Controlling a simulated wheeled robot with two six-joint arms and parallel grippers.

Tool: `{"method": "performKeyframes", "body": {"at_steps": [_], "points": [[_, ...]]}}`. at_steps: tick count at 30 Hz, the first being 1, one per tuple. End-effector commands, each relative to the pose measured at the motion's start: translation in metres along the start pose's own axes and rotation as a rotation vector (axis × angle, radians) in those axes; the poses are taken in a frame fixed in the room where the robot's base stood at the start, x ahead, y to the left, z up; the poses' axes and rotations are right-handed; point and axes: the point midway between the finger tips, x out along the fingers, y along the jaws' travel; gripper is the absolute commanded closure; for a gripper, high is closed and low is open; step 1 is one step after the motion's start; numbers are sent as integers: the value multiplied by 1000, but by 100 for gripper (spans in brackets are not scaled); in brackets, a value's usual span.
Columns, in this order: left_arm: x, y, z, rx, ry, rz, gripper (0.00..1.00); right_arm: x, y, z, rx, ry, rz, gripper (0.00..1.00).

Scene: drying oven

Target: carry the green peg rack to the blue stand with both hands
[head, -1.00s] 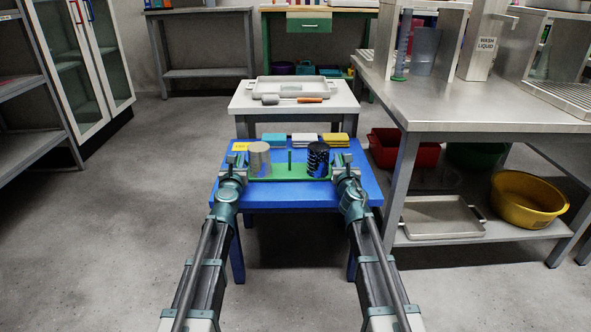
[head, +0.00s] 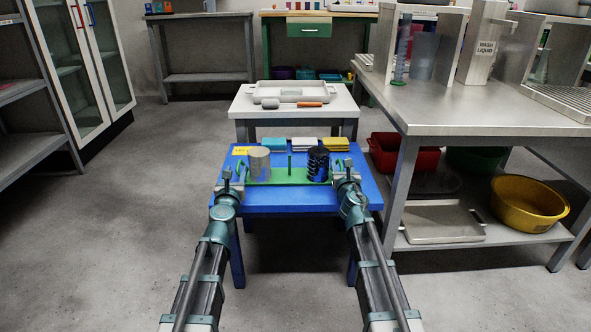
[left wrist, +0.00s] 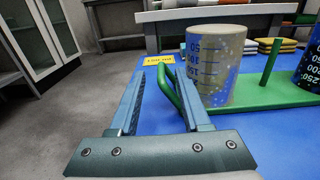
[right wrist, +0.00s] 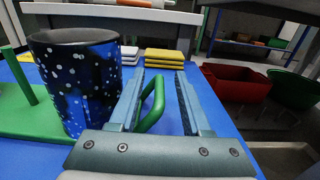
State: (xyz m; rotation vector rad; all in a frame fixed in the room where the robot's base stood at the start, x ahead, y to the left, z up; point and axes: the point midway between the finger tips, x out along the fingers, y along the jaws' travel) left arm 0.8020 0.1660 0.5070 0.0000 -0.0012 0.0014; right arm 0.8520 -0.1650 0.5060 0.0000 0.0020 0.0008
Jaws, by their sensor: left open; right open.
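The green peg rack (head: 289,176) rests on the blue stand (head: 290,200). A clear graduated beaker (head: 259,163) stands at its left end and a dark blue speckled one (head: 318,165) at its right end. A bare green peg (head: 289,162) stands between them. My left gripper (head: 233,171) is open at the left end; in the left wrist view a green handle (left wrist: 178,92) lies by its right finger. My right gripper (head: 344,169) is open at the right end; in the right wrist view a green handle (right wrist: 152,104) stands between its fingers.
Folded cloths in teal (head: 273,144), white (head: 304,144) and yellow (head: 335,144) lie along the stand's back edge. A yellow label (head: 241,150) is at its back left corner. A white table (head: 295,105) with a tray is behind. A steel bench (head: 480,110) stands at right.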

Motion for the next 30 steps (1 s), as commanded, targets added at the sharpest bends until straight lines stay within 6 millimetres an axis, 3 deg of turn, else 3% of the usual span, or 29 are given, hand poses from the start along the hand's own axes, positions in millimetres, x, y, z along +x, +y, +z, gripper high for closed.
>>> {"method": "performKeyframes", "body": {"at_steps": [1, 3, 10, 20, 26, 30], "points": [[-17, 0, 0, 1, 0, 0, 53, 0, 0, 0, 0, 0, 0, 52], [-32, 0, 0, 0, 0, 1, 53, 0, 0, 0, 0, 0, 0, 52], [-67, 1, 0, 0, 0, 2, 53, 0, 0, 0, 0, 0, 1, 52], [-70, 1, 0, 0, 0, 2, 53, -5, 0, 0, 0, 0, 1, 52], [-70, 1, 0, 1, 0, 2, 53, -28, 0, 0, 0, 0, 1, 52], [-70, 1, 0, 1, 0, 2, 53, -54, 0, 0, 0, 0, 1, 52]]}}
